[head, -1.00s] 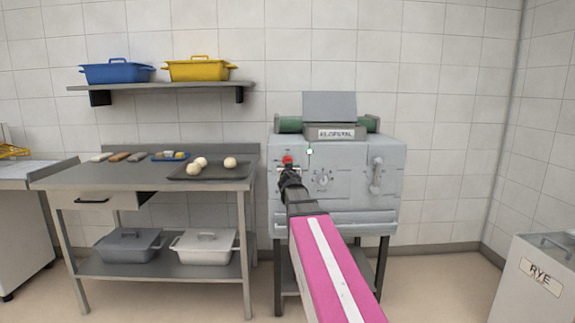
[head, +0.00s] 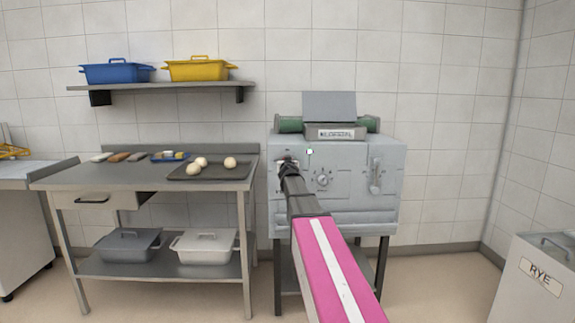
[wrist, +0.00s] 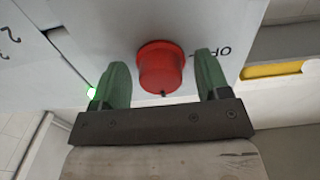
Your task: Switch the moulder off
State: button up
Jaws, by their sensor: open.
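The moulder (head: 345,200) is a grey machine on dark legs in the middle right of the head view. Its red button (wrist: 160,66) shows large in the wrist view, beside dark lettering that starts "OF". In the head view my gripper (head: 284,160) is at the panel's upper left and hides the button.
A round dial (head: 323,180) and a lever (head: 376,176) are on the same panel, right of my arm. A steel table (head: 150,180) with a dark tray (head: 212,177) of dough balls stands to the left. A bin marked RYE (head: 540,280) stands at the lower right.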

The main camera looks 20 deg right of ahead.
jog(key=c, duration=0.9)
jog(key=shift+n, duration=0.3)
jog(key=n, duration=0.8)
jog(key=shift+n, duration=0.4)
jog(key=n, duration=0.4)
jog(key=shift+n, duration=0.3)
jog(key=shift+r+n, duration=0.1)
jog(key=shift+n, duration=1.9)
